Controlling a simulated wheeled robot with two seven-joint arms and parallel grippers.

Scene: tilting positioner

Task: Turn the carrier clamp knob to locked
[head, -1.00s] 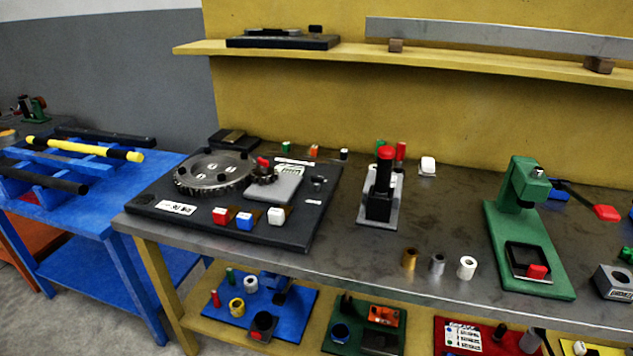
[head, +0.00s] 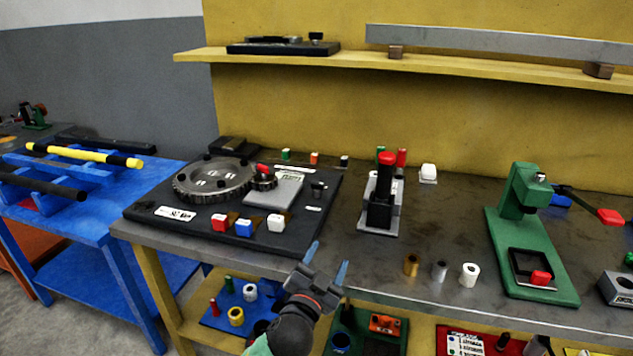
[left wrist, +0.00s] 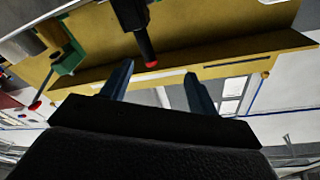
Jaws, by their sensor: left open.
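A dark base plate (head: 170,229) on the bench carries a large toothed wheel (head: 212,180) and a small gear with a red piece (head: 263,169) on top. A black knob (head: 318,186) stands at the plate's right side. I cannot tell which part is the carrier clamp knob, or its setting. My right gripper is not in view.
A black post with a red top (head: 386,158) stands on a grey base beyond my left gripper. Red, blue and white blocks (head: 244,228) line the plate's front. A green press (head: 523,190) and several small cylinders (head: 439,270) are to the right. The bench between plate and post is clear.

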